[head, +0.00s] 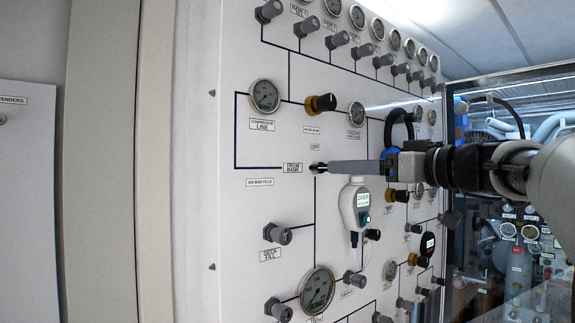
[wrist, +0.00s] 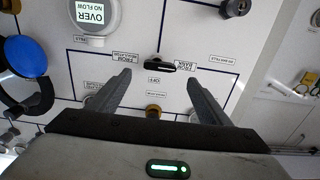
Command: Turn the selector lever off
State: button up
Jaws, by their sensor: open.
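The selector lever (wrist: 160,66) is a small black handle on the white panel. In the wrist view it lies roughly sideways, between the "FROM BANK" label (wrist: 185,66) and another label on the left, with the "OFF" label (wrist: 154,79) just below it. My gripper (wrist: 158,78) is open and empty, its two grey fingers either side of the lever in the picture; I cannot tell whether they touch it. In the head view my gripper (head: 332,167) reaches left along the panel to the lever (head: 317,168), which is partly hidden by a finger.
Gauges, such as the compressor line gauge (head: 264,96), and several grey knobs stick out of the panel around the lever.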

aim_at(323, 168)
jog(key=p+x, duration=0.1)
jog(key=x, duration=0.6)
jog(key=shift+w, duration=0.2)
jog(key=shift+a, duration=0.15)
jog(key=c, duration=1)
jog(key=shift+c, duration=0.2)
